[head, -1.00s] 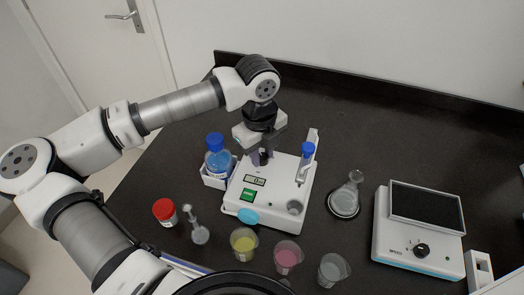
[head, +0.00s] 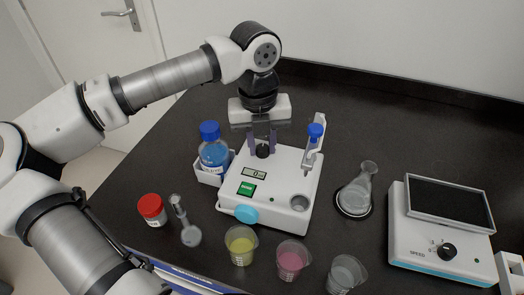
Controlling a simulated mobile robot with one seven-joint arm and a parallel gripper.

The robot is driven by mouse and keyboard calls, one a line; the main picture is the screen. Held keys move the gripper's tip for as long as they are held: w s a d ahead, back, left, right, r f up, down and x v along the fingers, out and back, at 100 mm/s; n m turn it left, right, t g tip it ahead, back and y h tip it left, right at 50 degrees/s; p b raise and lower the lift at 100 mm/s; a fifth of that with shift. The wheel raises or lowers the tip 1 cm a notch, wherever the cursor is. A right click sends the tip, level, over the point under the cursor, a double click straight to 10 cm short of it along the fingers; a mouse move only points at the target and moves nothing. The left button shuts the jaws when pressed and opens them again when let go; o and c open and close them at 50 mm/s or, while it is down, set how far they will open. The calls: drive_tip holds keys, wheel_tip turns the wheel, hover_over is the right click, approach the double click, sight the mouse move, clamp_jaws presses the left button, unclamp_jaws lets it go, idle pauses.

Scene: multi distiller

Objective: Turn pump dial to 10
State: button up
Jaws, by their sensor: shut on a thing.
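The white pump (head: 281,178) stands in the middle of the counter, with a small display (head: 255,172), a green button (head: 246,189) and a blue round part (head: 245,215) at its front. The display seems to read 0, though the digits are small. The black pump dial (head: 263,152) is on top at the back left of the pump. My gripper (head: 263,143) points down from above, with one purple-grey finger on each side of the dial, shut on it. The dial's pointer mark and scale cannot be made out.
A blue-capped bottle (head: 213,155) stands left of the pump in a white holder. A red-lidded jar (head: 152,209), a small flask (head: 189,232) and several beakers (head: 241,246) are in front. A conical flask (head: 356,195) and a device with a SPEED knob (head: 447,251) are right.

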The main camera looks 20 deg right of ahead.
sight(259, 147)
drive_tip(key=shift+m+b, duration=0.65)
drive_tip(key=shift+m, duration=0.45)
drive_tip(key=o, duration=1)
drive_tip(key=shift+r, duration=0.15)
drive_tip(key=r, duration=0.9)
drive_tip(key=r+b, duration=0.1)
drive_tip(key=r, duration=0.3)
drive_tip(key=shift+w+a+r, duration=0.2)
drive_tip(key=shift+a+r, duration=0.1)
drive_tip(key=shift+a, duration=0.05)
